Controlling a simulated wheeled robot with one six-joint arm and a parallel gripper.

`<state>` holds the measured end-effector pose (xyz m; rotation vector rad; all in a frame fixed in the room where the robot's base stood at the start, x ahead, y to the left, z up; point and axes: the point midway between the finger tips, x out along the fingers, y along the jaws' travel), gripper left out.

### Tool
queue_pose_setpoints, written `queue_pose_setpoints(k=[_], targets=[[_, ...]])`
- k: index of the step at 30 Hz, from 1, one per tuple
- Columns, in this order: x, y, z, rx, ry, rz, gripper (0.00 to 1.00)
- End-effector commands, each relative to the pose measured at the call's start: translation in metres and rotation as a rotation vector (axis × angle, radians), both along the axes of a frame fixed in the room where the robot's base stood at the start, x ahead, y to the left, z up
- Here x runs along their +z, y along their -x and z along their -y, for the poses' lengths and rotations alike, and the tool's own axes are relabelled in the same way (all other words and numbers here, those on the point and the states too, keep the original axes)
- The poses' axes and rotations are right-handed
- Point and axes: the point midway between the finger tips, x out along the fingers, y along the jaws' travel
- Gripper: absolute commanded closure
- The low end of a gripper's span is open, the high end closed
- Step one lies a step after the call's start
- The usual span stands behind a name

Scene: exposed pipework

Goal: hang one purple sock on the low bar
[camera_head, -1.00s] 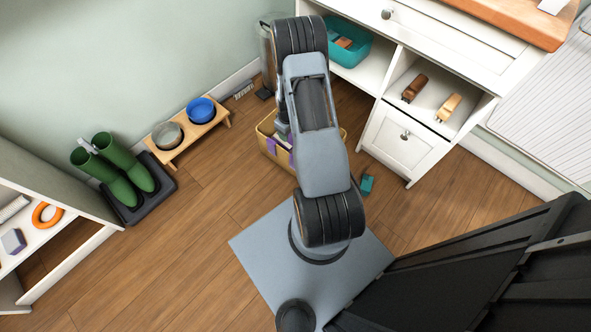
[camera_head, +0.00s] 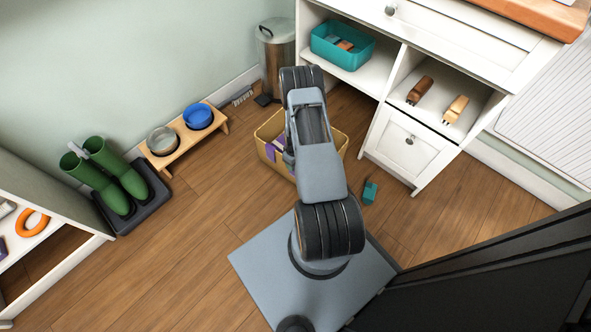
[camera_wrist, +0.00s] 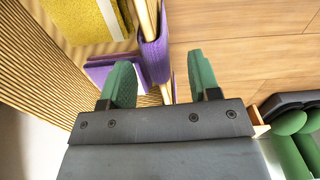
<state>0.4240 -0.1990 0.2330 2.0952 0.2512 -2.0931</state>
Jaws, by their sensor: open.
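A purple sock (camera_wrist: 153,48) is draped over a thin pale wooden rod or rim along the side of the tan basket (camera_head: 335,137). A second purple piece (camera_wrist: 108,72) lies inside the basket in the wrist view. Purple also shows at the basket's left end in the head view (camera_head: 268,151). My gripper (camera_wrist: 158,76) is open and empty, its green fingers on either side of the rim, just short of the draped sock. In the head view my arm hides the gripper and part of the basket. I cannot make out a separate low bar.
A yellow cloth (camera_wrist: 88,18) lies in the basket. A metal bin (camera_head: 276,55) and a white cabinet (camera_head: 410,155) stand behind it. A teal block (camera_head: 370,191) lies on the floor to the right. Green boots (camera_head: 113,178) and a bowl stand (camera_head: 185,140) are left, with clear floor between.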

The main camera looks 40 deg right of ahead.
Motion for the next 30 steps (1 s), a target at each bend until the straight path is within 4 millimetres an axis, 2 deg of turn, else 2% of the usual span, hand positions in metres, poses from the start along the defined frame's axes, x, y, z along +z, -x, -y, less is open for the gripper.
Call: queue_pose_setpoints(k=[12, 20, 30], targets=[[-0.049, -0.003, 0.003, 0.000, -0.001, -0.001, 0.44], [-0.050, -0.003, 0.003, 0.000, 0.000, -0.001, 0.44], [-0.050, -0.003, 0.003, 0.000, -0.001, -0.001, 0.75]])
